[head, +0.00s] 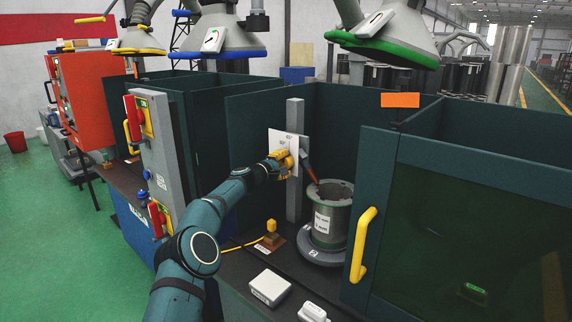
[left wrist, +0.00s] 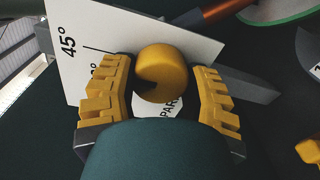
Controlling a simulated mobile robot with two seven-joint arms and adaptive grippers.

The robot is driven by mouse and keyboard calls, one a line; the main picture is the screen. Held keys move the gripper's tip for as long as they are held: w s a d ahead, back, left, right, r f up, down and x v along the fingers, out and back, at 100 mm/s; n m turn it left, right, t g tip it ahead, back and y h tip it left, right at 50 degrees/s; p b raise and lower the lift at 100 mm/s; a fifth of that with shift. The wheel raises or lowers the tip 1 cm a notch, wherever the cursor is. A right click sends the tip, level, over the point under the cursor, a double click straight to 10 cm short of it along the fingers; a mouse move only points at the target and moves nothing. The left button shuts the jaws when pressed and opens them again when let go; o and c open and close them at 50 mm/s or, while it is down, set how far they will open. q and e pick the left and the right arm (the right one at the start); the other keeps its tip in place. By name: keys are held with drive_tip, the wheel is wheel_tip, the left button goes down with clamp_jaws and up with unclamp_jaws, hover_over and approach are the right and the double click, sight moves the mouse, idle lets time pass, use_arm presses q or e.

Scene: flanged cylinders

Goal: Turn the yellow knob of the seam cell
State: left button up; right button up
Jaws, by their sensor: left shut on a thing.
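The round yellow knob (left wrist: 170,66) sits in front of a white dial plate (left wrist: 110,30) marked "45°", with partly covered lettering below. In the head view the plate (head: 274,139) is on a grey post inside the green-walled cell, and I cannot separate the knob from the yellow fingers there. My left gripper (head: 284,163) is at the plate; in the left wrist view its yellow fingers (left wrist: 163,78) are on both sides of the knob, shut on it. My right gripper is not in view.
A flanged cylinder (head: 328,222) stands on a round grey base right of the post, with a reddish torch (head: 309,169) above it. A small yellow-topped device (head: 271,232) and white boxes (head: 269,287) sit on the bench. A door with a yellow handle (head: 362,244) is at right.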

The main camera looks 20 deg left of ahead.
use_arm(q)
drive_tip(key=shift+a+r, duration=0.1)
drive_tip(key=shift+r, duration=0.05)
idle(0.3)
drive_tip(key=o, duration=1.4)
drive_tip(key=shift+c, duration=0.2)
drive_tip(key=shift+s+a+f, duration=0.2)
drive_tip(key=shift+s+a, duration=0.05)
drive_tip(key=shift+s, duration=0.1)
drive_tip(key=v, duration=1.1)
drive_tip(key=shift+d, duration=0.15)
drive_tip(key=shift+s, duration=0.15)
